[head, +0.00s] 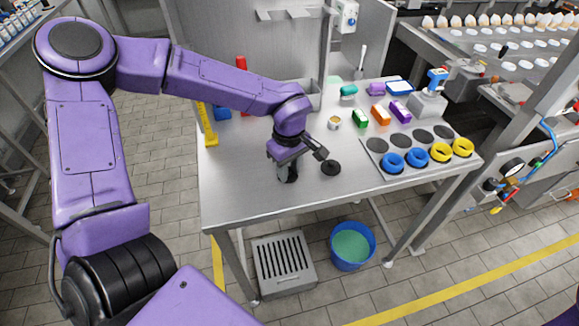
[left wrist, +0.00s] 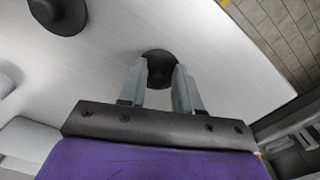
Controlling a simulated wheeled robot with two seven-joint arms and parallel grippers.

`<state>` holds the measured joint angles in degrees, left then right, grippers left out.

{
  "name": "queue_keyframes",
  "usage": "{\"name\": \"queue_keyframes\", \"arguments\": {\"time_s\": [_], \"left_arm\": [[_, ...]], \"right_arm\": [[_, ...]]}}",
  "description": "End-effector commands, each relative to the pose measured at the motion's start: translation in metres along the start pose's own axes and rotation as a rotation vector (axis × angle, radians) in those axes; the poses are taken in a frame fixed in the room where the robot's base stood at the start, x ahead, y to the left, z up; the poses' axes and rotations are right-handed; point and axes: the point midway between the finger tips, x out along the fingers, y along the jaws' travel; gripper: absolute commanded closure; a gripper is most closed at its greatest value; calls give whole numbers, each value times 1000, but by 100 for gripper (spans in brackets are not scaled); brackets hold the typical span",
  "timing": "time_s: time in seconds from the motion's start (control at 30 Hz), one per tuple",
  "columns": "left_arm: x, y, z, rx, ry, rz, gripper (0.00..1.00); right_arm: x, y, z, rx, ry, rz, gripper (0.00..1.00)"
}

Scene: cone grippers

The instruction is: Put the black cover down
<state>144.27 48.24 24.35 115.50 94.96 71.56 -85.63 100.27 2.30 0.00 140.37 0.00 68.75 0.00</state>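My left gripper (head: 286,174) points down over the front part of the metal table (head: 250,200). In the left wrist view, its two grey fingers (left wrist: 160,80) stand on either side of the knob of a black cover (left wrist: 160,56), and they look closed on it. In the head view this cover (head: 292,177) is mostly hidden by the gripper, low over the tabletop; I cannot tell whether it touches the table. A second round black cover (head: 331,168) lies on the table just to the right; it also shows in the left wrist view (left wrist: 58,14). My right gripper is out of view.
A grey tray (head: 420,174) with dark round spots and blue and yellow rings stands on the right. Several coloured blocks and a small cup (head: 334,122) lie behind the gripper. The front left tabletop is clear.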

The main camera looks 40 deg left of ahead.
Motion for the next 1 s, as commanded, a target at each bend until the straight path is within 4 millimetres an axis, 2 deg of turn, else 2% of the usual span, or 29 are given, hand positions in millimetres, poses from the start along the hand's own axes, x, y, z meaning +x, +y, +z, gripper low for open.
{"name": "queue_keyframes", "arguments": {"time_s": [0.37, 0.47, 0.7, 0.8, 1.0], "left_arm": [[-5, 0, 0, 0, 1, 2, 53], [-21, 1, 0, 0, 1, 6, 53], [-82, 1, 0, -1, 2, 6, 53], [-103, 1, 0, 0, 2, 4, 53], [-122, 0, 0, 1, 0, 1, 53]], "right_arm": [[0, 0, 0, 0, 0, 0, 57], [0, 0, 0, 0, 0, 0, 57], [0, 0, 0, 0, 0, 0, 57], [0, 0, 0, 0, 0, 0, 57], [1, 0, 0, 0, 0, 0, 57]]}}
